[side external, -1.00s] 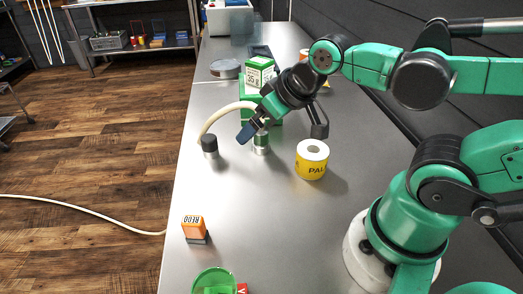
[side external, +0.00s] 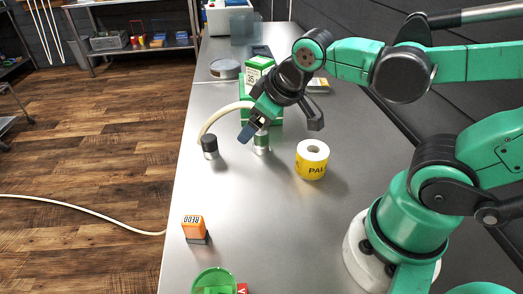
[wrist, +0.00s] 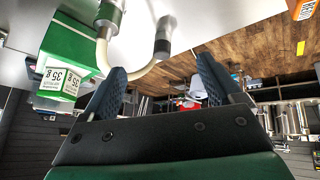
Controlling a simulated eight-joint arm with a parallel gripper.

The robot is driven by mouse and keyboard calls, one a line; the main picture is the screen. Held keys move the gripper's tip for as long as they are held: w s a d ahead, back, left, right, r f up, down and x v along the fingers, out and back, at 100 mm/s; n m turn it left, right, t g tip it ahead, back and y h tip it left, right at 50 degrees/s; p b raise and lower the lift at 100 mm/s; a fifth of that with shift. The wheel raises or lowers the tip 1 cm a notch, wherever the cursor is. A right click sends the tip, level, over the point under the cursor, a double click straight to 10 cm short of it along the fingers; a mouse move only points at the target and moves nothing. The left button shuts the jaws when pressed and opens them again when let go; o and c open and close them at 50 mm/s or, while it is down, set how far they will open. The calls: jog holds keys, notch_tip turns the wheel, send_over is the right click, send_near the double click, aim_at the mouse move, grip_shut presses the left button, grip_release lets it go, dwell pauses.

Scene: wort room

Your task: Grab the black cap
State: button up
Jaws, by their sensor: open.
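The black cap (side external: 209,142) sits upright on a short silver base at the left edge of the steel bench, in the side view. A cream hose (side external: 211,119) curves beside it and seems to join it. In the wrist view a dark band (wrist: 162,47) on a silver fitting, likely the cap, shows between and beyond my fingers. My gripper (side external: 252,132) is open, tilted down to the left, to the right of the cap and apart from it. Its blue fingers (wrist: 162,72) hold nothing. A silver fitting (side external: 261,146) stands just below it, its top partly hidden.
A yellow tape roll (side external: 312,161) stands right of my gripper. Green boxes (side external: 260,68) stand behind it. An orange stamp (side external: 193,228) and a green bowl (side external: 213,281) are in front. The bench between cap and stamp is clear.

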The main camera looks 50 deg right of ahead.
aim_at(207, 145)
jog(key=w+a+f+n+h, duration=0.1)
jog(key=w+f+n+h, duration=0.2)
jog(key=n, duration=0.4)
jog(key=w+a+f+n+h, duration=0.1)
jog(key=w+f+n+h, duration=0.2)
jog(key=n, duration=0.4)
jog(key=w+a+f+n+h, duration=0.1)
jog(key=w+f+n+h, duration=0.2)
jog(key=w+n, duration=0.2)
jog(key=shift+w+a+f+n+t, duration=0.1)
jog(key=shift+w+n+t, duration=0.1)
jog(key=shift+n, duration=0.4)
jog(key=shift+w+a+f+n+t, duration=0.1)
jog(key=shift+w+n+t, duration=0.1)
jog(key=shift+n, duration=0.4)
jog(key=shift+s+a+f+n+h, duration=0.1)
jog(key=shift+a+f+n+h, duration=0.1)
jog(key=shift+f+n+h, duration=0.4)
jog(key=shift+t, duration=0.3)
jog(key=shift+x, duration=2.75)
grip_shut()
